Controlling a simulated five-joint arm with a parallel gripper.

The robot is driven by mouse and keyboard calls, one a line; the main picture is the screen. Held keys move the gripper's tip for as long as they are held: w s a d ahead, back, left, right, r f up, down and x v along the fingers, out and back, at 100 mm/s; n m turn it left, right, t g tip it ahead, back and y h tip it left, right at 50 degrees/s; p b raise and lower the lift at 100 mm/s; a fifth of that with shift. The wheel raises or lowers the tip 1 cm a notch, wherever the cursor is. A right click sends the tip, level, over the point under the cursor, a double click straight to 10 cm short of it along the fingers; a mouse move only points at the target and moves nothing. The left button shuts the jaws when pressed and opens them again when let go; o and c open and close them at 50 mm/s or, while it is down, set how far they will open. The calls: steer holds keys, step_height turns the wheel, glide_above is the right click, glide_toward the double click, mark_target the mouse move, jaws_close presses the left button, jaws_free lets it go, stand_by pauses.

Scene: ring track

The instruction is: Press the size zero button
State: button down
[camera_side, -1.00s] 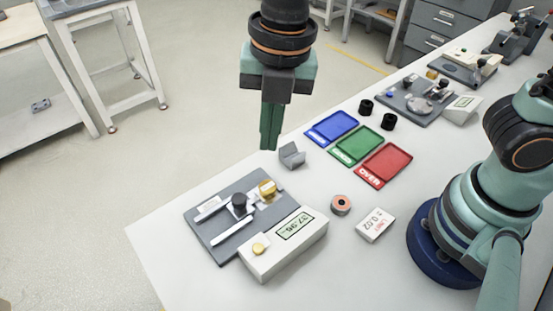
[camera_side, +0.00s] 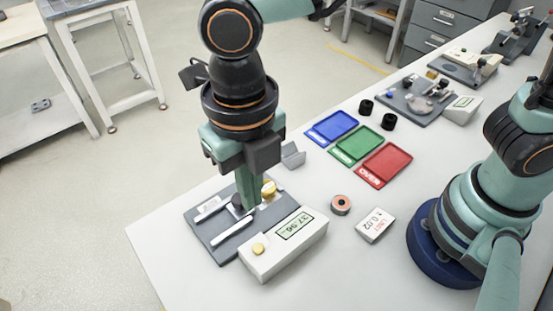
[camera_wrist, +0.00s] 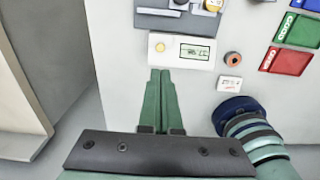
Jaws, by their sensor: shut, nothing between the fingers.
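A round yellow button (camera_side: 259,249) sits on the left end of a white box (camera_side: 285,262), beside its display (camera_side: 295,227). In the wrist view the button (camera_wrist: 160,47) is just beyond my fingertips. My gripper (camera_side: 250,208) is shut and empty, pointing down. In the side view its tips show above and behind the button, in front of the grey plate with the gauge parts (camera_side: 215,240). The wrist view shows the two fingers together (camera_wrist: 161,72). The height of the tips above the box is hard to tell. The fingers hide part of the plate's fittings.
Blue (camera_side: 331,127), green (camera_side: 356,145) and red (camera_side: 384,163) trays lie further back. An orange-and-grey ring (camera_side: 341,204) and a white label block (camera_side: 375,225) lie right of the box. A small grey block (camera_side: 291,156) stands behind the plate. The table front is clear.

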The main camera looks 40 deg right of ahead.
mark_target(259, 247)
step_height(259, 247, down, 13)
steer(key=shift+f, duration=0.1)
stand_by(0.3)
steer(key=shift+s+d+f, duration=0.1)
steer(key=shift+f, duration=0.95)
step_height(259, 247, up, 15)
steer(key=shift+w+a, duration=0.25)
steer(key=shift+a, duration=0.05)
steer(key=shift+w, duration=0.1)
stand_by(0.4)
